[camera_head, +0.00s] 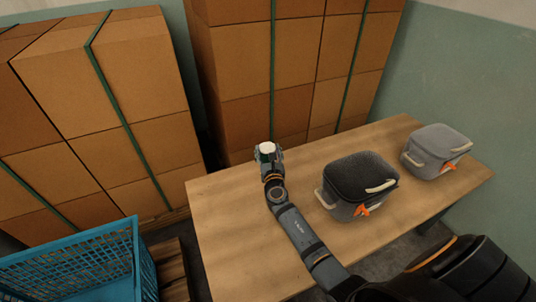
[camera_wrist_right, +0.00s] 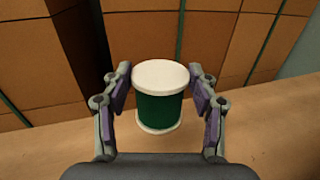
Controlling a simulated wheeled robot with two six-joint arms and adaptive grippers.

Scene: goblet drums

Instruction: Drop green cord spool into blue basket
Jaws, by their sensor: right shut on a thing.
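The green cord spool (camera_wrist_right: 160,108) has white end discs and sits upright between the fingers of my right gripper (camera_wrist_right: 160,96) in the right wrist view. The gripper is shut on it. In the head view the spool's white top (camera_head: 267,148) shows at the end of my right arm, over the far left part of the table. The blue basket (camera_head: 85,262) is at the lower left of the head view, cut by the frame edge. Its visible inside shows no objects. My left gripper is not in view.
A wooden table (camera_head: 225,235) holds a dark lidded container (camera_head: 358,180) and a grey lidded container (camera_head: 437,150) to the right of my arm. Strapped cardboard box stacks (camera_head: 100,110) (camera_head: 295,60) stand behind. The table's left part is clear.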

